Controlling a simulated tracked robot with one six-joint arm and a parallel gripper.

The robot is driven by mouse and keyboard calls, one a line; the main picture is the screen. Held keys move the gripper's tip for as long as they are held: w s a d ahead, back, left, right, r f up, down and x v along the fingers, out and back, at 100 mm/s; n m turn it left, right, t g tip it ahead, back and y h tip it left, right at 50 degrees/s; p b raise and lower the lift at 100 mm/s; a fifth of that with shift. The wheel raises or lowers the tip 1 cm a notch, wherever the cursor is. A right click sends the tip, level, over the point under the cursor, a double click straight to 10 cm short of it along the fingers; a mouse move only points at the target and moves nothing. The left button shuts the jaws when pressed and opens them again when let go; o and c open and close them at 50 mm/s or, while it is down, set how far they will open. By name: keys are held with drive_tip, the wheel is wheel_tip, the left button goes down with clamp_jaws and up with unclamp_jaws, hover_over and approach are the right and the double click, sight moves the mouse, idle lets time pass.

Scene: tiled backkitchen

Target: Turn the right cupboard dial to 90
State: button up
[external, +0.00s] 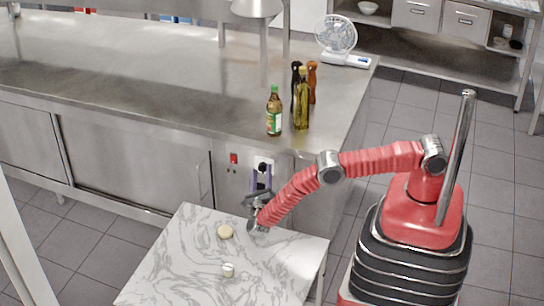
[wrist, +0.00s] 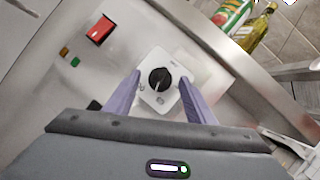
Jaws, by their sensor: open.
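The right cupboard dial is a round black knob (wrist: 159,79) on a white square plate (wrist: 152,97) set in the steel cupboard front. In the wrist view it lies between and beyond the two purple fingers of my gripper (wrist: 160,100). The fingers are open, one on each side of the plate. I cannot tell whether they touch it. In the external view my gripper (external: 261,178) is in front of the cupboard, just below the pale plate (external: 263,163). The small markings around the knob are too small to read.
A red switch (wrist: 100,29) is left of the dial. Bottles (external: 274,112) stand on the steel counter (external: 150,85) above.

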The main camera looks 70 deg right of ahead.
drive_tip(key=shift+n+t+y, duration=0.3)
drive_tip(key=shift+n+t, duration=0.2)
drive_tip(key=shift+n, duration=0.5)
drive_tip(key=shift+s+a, duration=0.15)
drive_tip(key=shift+a, duration=0.1)
drive_tip(key=v, duration=1.3)
wheel_tip(320, 180, up, 30)
drive_tip(key=s+n+t+y, duration=0.1)
drive_tip(key=n, duration=0.3)
drive_tip(key=shift+s+n+t+y, duration=0.3)
drive_tip(key=shift+s, duration=0.05)
